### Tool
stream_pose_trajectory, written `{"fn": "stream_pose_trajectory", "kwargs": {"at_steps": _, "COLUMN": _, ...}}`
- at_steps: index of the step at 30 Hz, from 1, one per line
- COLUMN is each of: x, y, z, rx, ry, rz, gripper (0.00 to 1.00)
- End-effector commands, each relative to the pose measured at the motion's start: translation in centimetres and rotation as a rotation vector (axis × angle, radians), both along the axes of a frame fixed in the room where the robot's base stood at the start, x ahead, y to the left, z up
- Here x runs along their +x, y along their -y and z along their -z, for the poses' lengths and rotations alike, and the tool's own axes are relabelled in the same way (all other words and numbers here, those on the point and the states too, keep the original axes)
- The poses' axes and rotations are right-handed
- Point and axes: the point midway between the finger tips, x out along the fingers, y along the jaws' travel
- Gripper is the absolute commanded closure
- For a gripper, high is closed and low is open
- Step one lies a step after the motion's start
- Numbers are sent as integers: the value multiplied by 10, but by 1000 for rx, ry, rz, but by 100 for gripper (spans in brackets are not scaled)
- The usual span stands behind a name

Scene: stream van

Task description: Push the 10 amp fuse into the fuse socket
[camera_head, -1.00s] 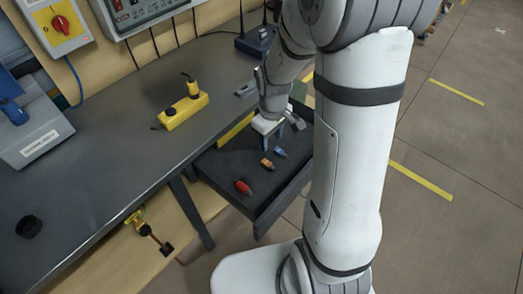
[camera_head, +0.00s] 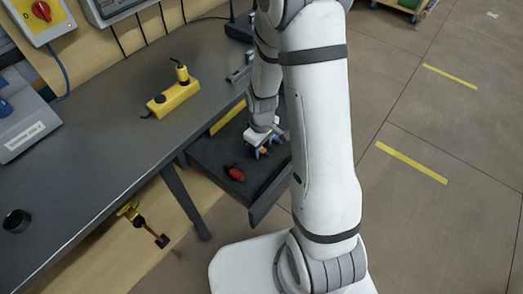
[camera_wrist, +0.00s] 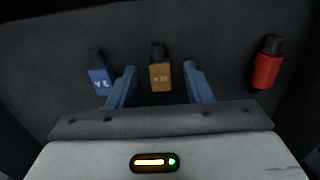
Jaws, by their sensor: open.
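Three fuse-like pieces with black ends lie in the open dark drawer. The orange one (camera_wrist: 160,76) is in the middle of the wrist view, with a blurred label. The blue one (camera_wrist: 101,80) is left of it and the red one (camera_wrist: 266,66) is right. The red one also shows in the head view (camera_head: 236,174). My gripper (camera_wrist: 159,78) is open above the drawer; its blue fingers appear on either side of the orange piece, with gaps on both sides. I cannot tell the fingers' exact height. I cannot surely identify the fuse socket.
The drawer (camera_head: 264,206) is pulled out below the grey bench (camera_head: 105,145). A yellow block (camera_head: 174,98) with a black-topped yellow piece stands on the bench. A black round cup (camera_head: 16,221) is at the left. The bench between them is clear.

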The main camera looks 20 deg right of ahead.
Motion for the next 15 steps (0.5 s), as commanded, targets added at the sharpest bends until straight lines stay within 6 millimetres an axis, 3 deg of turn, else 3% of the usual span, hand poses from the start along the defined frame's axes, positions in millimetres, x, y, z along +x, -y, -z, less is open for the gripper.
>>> {"fn": "stream_pose_trajectory", "kwargs": {"at_steps": 2, "x": 0, "y": 0, "z": 0, "rx": 0, "ry": 0, "rz": 0, "gripper": 55}}
{"fn": "stream_pose_trajectory", "kwargs": {"at_steps": 15, "x": 0, "y": -1, "z": 0, "rx": 0, "ry": 0, "rz": -2, "gripper": 91}}
